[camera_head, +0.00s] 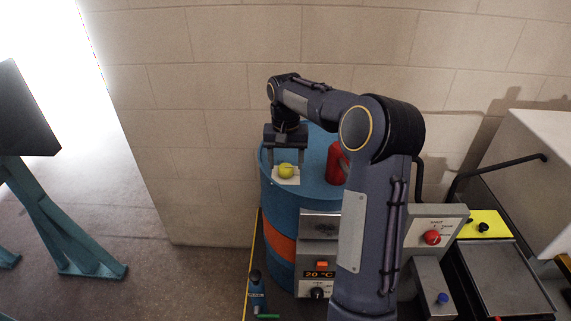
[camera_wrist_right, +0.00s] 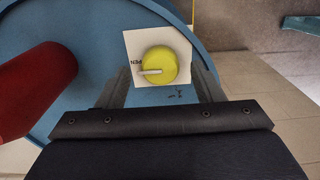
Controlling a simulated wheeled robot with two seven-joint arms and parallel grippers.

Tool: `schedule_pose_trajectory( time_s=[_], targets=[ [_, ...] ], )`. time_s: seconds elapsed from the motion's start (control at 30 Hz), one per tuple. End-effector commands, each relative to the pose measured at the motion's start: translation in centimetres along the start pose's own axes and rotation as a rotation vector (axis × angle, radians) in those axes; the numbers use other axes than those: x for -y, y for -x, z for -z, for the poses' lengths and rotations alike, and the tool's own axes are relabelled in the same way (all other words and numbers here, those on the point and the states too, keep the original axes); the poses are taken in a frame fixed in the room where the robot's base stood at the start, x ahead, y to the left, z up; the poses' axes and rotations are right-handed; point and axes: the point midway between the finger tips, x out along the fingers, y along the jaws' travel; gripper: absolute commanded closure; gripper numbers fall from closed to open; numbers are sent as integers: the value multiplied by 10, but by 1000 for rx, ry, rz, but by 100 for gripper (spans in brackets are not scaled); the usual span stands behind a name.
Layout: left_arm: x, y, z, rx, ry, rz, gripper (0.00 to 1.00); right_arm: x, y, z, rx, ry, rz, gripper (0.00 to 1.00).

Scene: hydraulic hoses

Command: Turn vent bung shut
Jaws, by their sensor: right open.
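The vent bung is a yellow round knob (camera_head: 286,170) on a white square plate (camera_head: 291,180), on top of a blue drum (camera_head: 312,150). In the right wrist view the yellow knob (camera_wrist_right: 159,65) has a pale pointer bar aimed left, at lettering on the plate's left edge that I cannot read surely. My right gripper (camera_head: 286,160) points down over the knob. In the wrist view its open fingers (camera_wrist_right: 160,80) stand left and right of the knob, apart from it. My left gripper is not in view.
A red cylinder (camera_head: 336,163) stands on the drum lid right of the knob; it also shows in the wrist view (camera_wrist_right: 34,90). A panel with a red knob (camera_head: 432,237) is further right. A wall is behind.

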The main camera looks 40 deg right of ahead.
Motion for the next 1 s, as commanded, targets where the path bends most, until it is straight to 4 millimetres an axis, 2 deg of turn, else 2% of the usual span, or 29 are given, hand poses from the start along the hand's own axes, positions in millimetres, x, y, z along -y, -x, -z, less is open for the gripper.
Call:
schedule_pose_trajectory(
  time_s=[0.2,0.47,0.8,1.0],
  targets=[
    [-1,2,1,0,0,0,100,0,-18,0,-1,0,0,39],
    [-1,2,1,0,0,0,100,0,-20,0,-2,0,1,39],
    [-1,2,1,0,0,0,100,0,-19,0,-2,1,1,82],
    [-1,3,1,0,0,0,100,0,-19,0,-2,11,1,84]
  ],
)
